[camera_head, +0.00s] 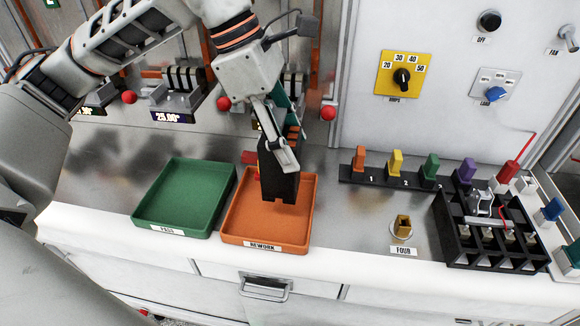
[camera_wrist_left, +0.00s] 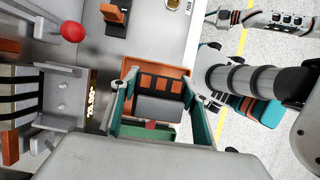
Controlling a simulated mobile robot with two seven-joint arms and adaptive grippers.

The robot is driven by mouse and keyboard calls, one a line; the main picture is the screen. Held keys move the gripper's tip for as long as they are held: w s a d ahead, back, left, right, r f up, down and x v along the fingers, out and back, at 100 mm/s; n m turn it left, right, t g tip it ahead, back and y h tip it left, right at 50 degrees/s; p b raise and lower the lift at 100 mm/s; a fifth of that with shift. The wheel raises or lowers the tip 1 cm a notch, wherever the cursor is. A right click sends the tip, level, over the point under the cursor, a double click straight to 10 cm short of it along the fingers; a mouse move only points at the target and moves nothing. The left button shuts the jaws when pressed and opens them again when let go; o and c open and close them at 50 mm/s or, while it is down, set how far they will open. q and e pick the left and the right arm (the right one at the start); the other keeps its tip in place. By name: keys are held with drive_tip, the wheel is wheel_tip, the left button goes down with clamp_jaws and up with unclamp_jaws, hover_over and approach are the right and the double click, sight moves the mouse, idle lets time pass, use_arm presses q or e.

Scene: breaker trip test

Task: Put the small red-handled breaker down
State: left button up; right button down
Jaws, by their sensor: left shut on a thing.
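My left gripper (camera_head: 276,150) is shut on the small breaker (camera_head: 280,186), a black block held upright over the orange REWORK tray (camera_head: 238,238). Its lower end shows against the tray's inside; I cannot tell whether it touches the floor. A red piece (camera_head: 249,157) shows beside the block, probably its handle. In the left wrist view the breaker (camera_wrist_left: 160,107) sits between the two green-grey fingers, with the tray (camera_wrist_left: 184,73) behind it. My right gripper (camera_wrist_left: 228,18) seems to show at the top right of that view, its jaws unclear.
A green PASS tray (camera_head: 180,198) stands left of the orange one. To the right are a brass post (camera_head: 403,227) labelled FOUR, a row of coloured plugs on a black strip (camera_head: 392,180), and a black compartment rack (camera_head: 490,249). Red knobs (camera_head: 328,113) stick out behind.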

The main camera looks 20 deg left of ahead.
sight(262, 134)
use_arm(q)
drive_tip(key=shift+f, duration=2.95)
drive_tip(key=o, duration=1.6)
drive_tip(key=shift+f, duration=0.1)
drive_tip(key=v, duration=1.2)
